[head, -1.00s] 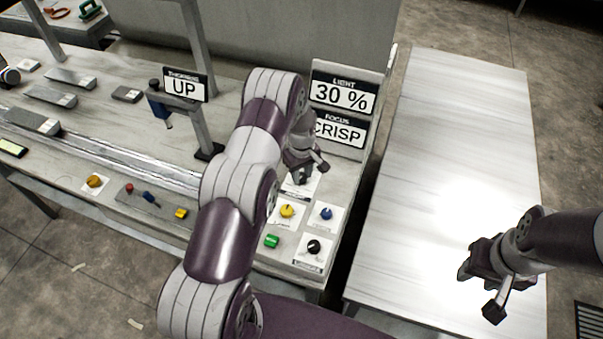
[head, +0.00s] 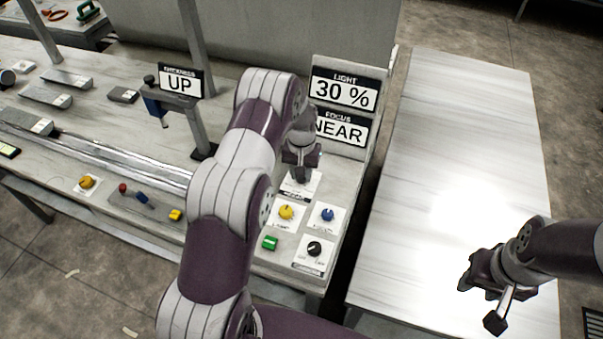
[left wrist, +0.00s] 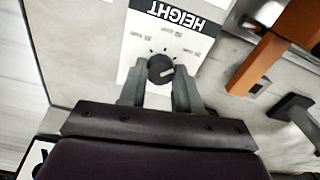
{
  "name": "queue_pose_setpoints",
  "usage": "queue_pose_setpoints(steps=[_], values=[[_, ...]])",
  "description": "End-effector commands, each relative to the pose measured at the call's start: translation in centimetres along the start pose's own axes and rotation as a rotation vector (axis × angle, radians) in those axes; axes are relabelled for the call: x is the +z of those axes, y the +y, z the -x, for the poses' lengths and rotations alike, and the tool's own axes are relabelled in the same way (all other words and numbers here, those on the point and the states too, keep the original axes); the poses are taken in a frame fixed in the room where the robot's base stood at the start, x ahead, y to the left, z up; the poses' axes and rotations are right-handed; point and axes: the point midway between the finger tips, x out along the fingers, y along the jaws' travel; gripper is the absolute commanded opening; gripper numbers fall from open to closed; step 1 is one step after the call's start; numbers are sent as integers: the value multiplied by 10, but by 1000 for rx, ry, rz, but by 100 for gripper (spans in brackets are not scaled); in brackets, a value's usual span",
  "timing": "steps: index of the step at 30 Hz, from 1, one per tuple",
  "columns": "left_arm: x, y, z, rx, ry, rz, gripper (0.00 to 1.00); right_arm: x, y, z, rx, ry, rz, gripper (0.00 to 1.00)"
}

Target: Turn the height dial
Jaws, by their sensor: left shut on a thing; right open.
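The height dial (left wrist: 161,69) is a dark round knob with a pale pointer mark on a white plate labelled HEIGHT (left wrist: 165,22) in the left wrist view. My left gripper (left wrist: 160,88) has its two fingers on either side of the knob and is shut on it. In the head view my left gripper (head: 301,168) points down at the panel's back row, and the knob is hidden beneath it. My right gripper (head: 487,290) is open and empty above the pale table on the right.
A yellow dial (head: 286,212), a blue dial (head: 327,214), a black dial (head: 314,248) and a green button (head: 270,243) sit close in front. Behind stand a LIGHT display (head: 343,90) reading 30 % and a FOCUS display (head: 341,129) reading NEAR. The pale table (head: 455,120) is clear.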

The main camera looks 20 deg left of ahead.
Motion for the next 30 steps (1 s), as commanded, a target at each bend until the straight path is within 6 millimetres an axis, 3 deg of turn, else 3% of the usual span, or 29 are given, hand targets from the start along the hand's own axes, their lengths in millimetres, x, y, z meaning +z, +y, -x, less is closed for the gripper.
queue_pose_setpoints(steps=[20,21,23,30], values=[[-1,0,1,0,3,-59,2,0,0,-2,0,0,0,43],[-1,0,1,0,3,-59,43,0,0,-2,0,0,0,43],[-1,0,1,0,3,-59,58,0,0,-2,0,0,0,43],[0,0,1,0,1,-58,58,0,0,-3,0,0,0,43]])
